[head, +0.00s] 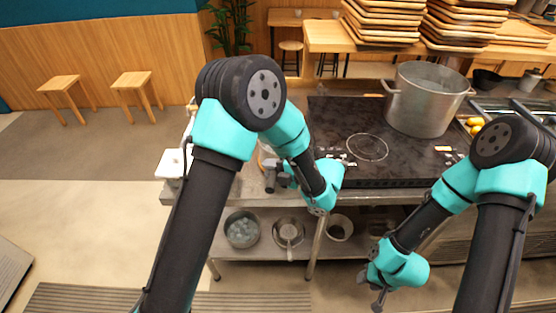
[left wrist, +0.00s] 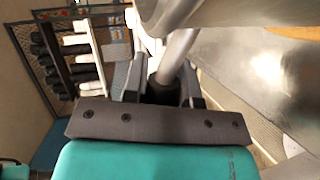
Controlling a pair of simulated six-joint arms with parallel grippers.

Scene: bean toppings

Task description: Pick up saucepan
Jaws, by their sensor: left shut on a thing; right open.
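My left gripper (head: 277,182) is at the counter left of the stove, partly covered by its own arm. In the left wrist view its fingers (left wrist: 163,88) are shut around a dark part of a metal handle. The handle runs up to the saucepan (left wrist: 215,10), a shiny metal body cut off by the top edge. In the head view I cannot make out this saucepan clearly, as my left arm covers that spot. My right gripper (head: 376,290) is open and empty, low in front of the counter.
A large metal stockpot (head: 420,105) stands on the black stove (head: 335,115). The lower shelf holds a pot with pale bluish contents (head: 242,230), a metal pan (head: 289,232) and another round container (head: 340,228). Stacked trays (head: 380,22) stand behind.

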